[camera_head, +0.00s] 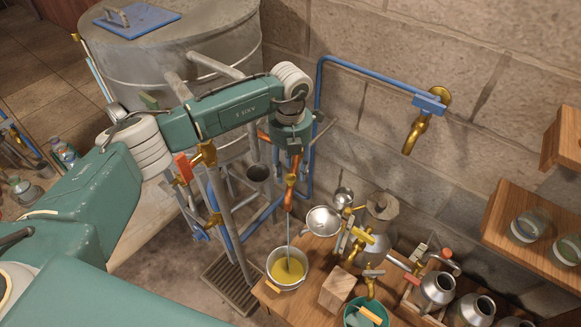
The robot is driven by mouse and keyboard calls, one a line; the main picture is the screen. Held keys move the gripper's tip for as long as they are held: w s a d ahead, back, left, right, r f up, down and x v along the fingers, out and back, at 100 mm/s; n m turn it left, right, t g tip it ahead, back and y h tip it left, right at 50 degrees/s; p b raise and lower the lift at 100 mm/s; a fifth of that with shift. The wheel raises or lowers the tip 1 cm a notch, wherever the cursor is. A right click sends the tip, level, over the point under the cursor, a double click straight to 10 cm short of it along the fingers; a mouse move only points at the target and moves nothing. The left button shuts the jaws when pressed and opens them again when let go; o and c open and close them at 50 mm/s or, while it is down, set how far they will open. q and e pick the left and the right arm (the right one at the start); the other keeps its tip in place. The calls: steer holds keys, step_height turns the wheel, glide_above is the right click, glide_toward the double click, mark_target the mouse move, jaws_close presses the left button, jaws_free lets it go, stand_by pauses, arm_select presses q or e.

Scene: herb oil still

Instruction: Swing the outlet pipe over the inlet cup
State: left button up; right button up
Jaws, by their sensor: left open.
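My left gripper (293,152) hangs down at the end of the green arm, its fingers small and partly hidden by its own body. It is open. A copper-coloured outlet pipe (290,196) shows right below it; I cannot tell whether the fingers touch it. A thin bluish stream or rod runs from the pipe's lower end into a pot of yellow liquid (287,267). A small metal cup (343,197) stands to the right. My right gripper is out of view.
A large metal still vessel (185,60) stands behind my arm. A blue pipe with a brass tap (418,130) runs along the stone wall. The wooden bench holds a shallow metal bowl (323,221), a wooden block (337,290), and several metal jugs. Wooden shelves project at right.

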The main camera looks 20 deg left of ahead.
arm_select(q)
steer(key=shift+d+f, duration=0.1)
steer(key=shift+f, duration=0.6)
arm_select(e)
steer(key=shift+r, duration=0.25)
arm_select(q)
jaws_close()
